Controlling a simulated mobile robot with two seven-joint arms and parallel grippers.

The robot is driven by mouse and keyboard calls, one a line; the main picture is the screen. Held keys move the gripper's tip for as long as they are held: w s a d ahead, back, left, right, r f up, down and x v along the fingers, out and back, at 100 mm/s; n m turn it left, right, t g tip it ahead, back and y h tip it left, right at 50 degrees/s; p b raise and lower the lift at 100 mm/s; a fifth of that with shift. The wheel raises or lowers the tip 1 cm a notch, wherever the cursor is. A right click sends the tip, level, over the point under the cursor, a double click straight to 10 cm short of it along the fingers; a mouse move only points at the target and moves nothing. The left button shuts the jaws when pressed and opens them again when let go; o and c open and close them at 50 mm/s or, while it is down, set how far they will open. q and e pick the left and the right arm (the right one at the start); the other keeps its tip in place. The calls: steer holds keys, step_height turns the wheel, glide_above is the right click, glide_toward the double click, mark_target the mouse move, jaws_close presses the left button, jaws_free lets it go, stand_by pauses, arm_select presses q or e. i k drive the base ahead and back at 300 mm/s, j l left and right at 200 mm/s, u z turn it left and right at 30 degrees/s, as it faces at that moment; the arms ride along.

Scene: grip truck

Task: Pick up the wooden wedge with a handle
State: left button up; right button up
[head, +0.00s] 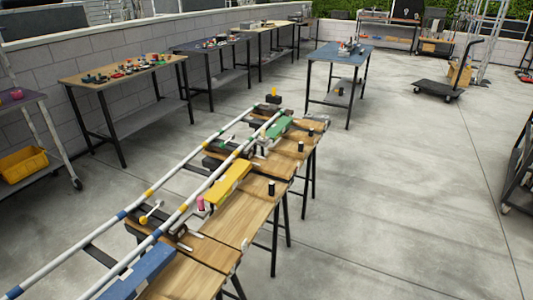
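I cannot make out a wooden wedge with a handle for certain. A long workbench (243,213) with wooden tops runs from the lower left to the middle, with white rails (170,180) along its left side. Small dark pieces sit under and beside the rails, too small to identify. One small yellow piece with a rod (150,213) lies by the near rails. A small dark block with a yellow top (273,96) shows at the far end. Neither of my grippers is in view.
Yellow (229,184), green (279,127) and blue (142,272) blocks lie along the bench. Tables with small items (120,73) line the wall. A blue-topped table (340,58) and a dark cart (437,88) stand further back.

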mark_target(299, 153)
steer(key=i+l+u, duration=0.1)
steer(key=u, duration=0.3)
steer(key=i+l+u, duration=0.1)
steer(key=l+u, duration=0.15)
steer(key=u, duration=0.15)
steer(key=l+u, duration=0.25)
steer(key=u, duration=0.15)
steer(key=l+u, duration=0.5)
steer(key=l, duration=0.5)
steer(key=l+u, duration=0.1)
steer(key=l, duration=0.45)
steer(key=k+l, duration=0.1)
steer(key=l, duration=0.45)
steer(key=u, duration=0.05)
